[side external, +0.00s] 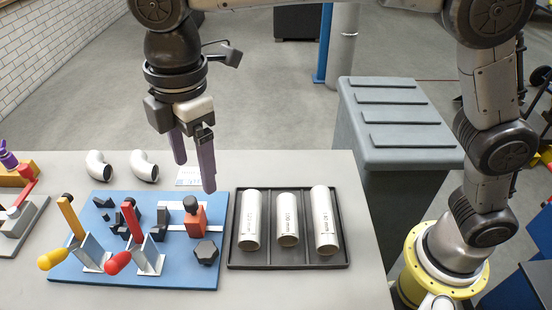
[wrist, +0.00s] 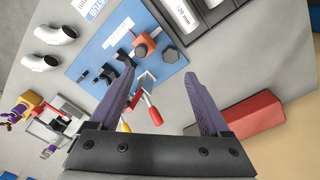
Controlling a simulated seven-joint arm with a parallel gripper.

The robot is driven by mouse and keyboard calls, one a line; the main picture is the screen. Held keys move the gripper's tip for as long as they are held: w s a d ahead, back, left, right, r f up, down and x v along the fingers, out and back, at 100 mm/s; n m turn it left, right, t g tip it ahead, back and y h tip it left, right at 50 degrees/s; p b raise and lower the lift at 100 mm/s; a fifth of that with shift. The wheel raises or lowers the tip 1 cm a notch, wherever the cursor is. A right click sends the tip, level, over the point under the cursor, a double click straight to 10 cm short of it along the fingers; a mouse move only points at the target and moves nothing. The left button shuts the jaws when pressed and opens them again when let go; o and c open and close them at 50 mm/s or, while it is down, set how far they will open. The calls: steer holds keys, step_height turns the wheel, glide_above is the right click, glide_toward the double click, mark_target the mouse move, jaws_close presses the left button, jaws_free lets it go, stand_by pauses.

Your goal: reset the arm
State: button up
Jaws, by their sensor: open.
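My gripper (side external: 197,160) hangs above the back edge of the blue fixture board (side external: 180,277), fingers pointing down. It is apart from everything below and holds nothing. In the wrist view the two purple-grey fingers (wrist: 163,95) stand wide apart with nothing between them. The board carries a yellow-handled clamp (side external: 70,218), a red-handled clamp (side external: 132,222), black blocks and an orange block (side external: 195,220). The board also shows in the wrist view (wrist: 100,60).
A black tray (side external: 234,262) right of the board holds three white tubes (side external: 287,220). Two white elbows (side external: 97,165) lie behind the board. Another clamp fixture (side external: 22,215) stands at the left edge. A red block (wrist: 256,115) shows in the wrist view. A grey bin (side external: 395,125) stands beyond the table.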

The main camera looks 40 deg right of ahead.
steer(key=s+d+r+m+t, duration=0.1)
steer(key=d+r+m, duration=0.1)
steer(key=d+r, duration=0.35)
steer(key=d+r+m+t, duration=0.1)
steer(key=d+r, duration=0.1)
steer(key=d, duration=0.7)
steer(key=s+d+m+t, duration=0.1)
steer(key=s+d+m, duration=0.45)
steer(key=d, duration=0.45)
steer(key=s+d+f+m+t, duration=0.2)
steer(key=s+d+f+m, duration=0.5)
steer(key=s, duration=0.5)
step_height(320, 180, down, 4)
steer(key=shift+r+m, duration=0.1)
steer(key=shift+m, duration=1.15)
steer(key=shift+c, duration=0.3)
